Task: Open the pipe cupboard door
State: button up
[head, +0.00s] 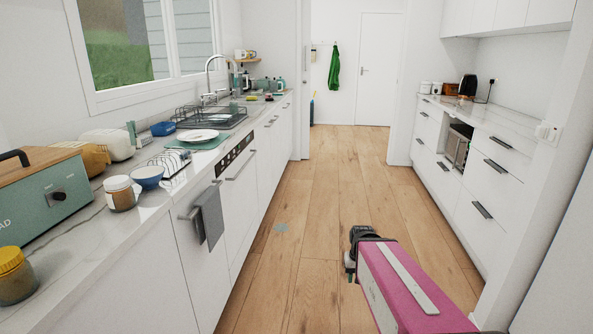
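Nothing in the head view is marked as the pipe cupboard, so I cannot tell for sure which door it is. White cupboard fronts (268,146) run along the left counter below the sink, and they look shut. A tall white door (378,70) with a handle on its left side stands shut in the far wall. My arm is pink and reaches forward low over the floor from the bottom right. My gripper (352,262) is at its dark far end, apart from both cabinet rows. Its fingers are too small and hidden to tell their state.
A grey towel (208,217) hangs from a handle on the left. White drawers (474,189) with dark handles line the right. The left counter (100,223) is crowded with kitchenware.

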aim_at(261, 135)
jog(key=i, duration=1.75)
